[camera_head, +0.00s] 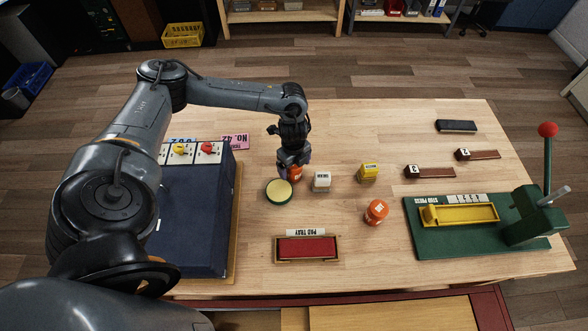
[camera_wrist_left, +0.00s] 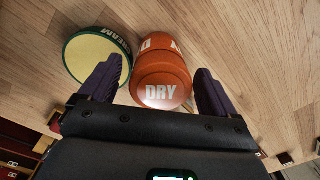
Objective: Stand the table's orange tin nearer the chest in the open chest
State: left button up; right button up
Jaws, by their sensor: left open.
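One orange tin (camera_head: 295,174) stands on the table under my left gripper (camera_head: 293,160), partly hidden by it. In the left wrist view this tin (camera_wrist_left: 161,72) shows white letters reading "DRY" and lies between the two spread purple fingers of my left gripper (camera_wrist_left: 158,85). The fingers are open, with a gap visible on the right side; contact cannot be told. A second orange tin (camera_head: 376,211) with a pale label stands apart, nearer the front edge. A red-rimmed wooden piece (camera_head: 488,306), which may be the chest, shows at the bottom; its inside is largely cut off.
A round yellow-topped green tin (camera_head: 279,191) sits close beside the gripper. A red pad tray (camera_head: 307,249) lies in front, a green press (camera_head: 470,225) at right, a dark blue case (camera_head: 190,225) at left.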

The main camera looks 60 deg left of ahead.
pick_arm(q)
jog(key=shift+c, duration=0.4)
jog(key=c, duration=1.2)
jog(key=shift+r, duration=0.1)
